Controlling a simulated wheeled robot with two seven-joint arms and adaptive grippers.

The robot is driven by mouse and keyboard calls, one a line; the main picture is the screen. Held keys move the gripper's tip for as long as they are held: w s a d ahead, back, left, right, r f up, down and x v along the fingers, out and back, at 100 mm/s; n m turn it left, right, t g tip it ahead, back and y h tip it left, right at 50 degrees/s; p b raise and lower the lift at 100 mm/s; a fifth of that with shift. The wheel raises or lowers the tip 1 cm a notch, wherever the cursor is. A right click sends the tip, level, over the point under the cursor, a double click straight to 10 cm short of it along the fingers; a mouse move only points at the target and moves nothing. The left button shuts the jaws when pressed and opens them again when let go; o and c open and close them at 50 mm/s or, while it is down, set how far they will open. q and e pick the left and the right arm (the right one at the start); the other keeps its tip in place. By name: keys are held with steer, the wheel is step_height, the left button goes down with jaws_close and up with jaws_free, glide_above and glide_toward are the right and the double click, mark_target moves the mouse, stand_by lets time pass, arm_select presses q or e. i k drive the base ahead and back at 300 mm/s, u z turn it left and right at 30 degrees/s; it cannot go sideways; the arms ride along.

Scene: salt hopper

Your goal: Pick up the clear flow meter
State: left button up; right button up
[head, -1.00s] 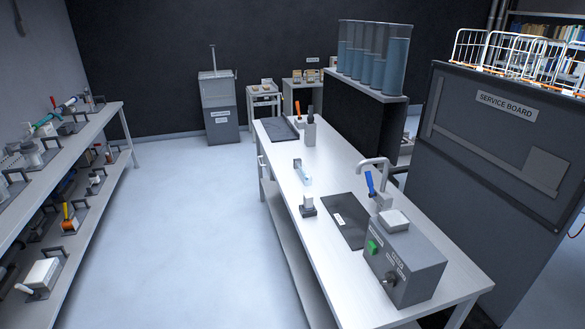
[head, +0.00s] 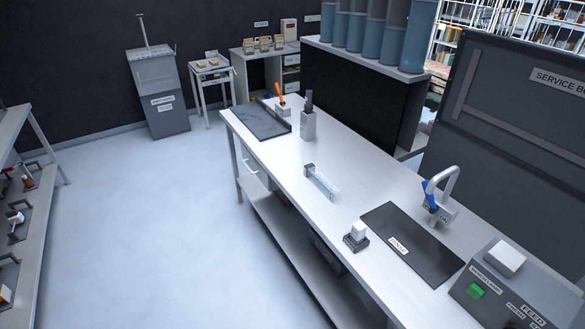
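A clear flow meter (head: 323,183), a see-through tube with a dark grey end block, lies on the white bench (head: 347,208) near its front edge, in the middle of the head view. A small dark block with a white top (head: 357,235) stands to its lower right, apart from it. Neither of my grippers shows in the head view.
A dark mat (head: 411,243) lies before a tap with a blue handle (head: 437,195). A grey control box (head: 515,290) stands at the lower right. A grey holder (head: 308,124) and a dark tray (head: 258,122) are at the bench's far end. Open floor lies left of the bench.

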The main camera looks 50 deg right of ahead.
mark_target(330, 190)
steer(key=i, duration=1.55)
steer(key=z, duration=1.55)
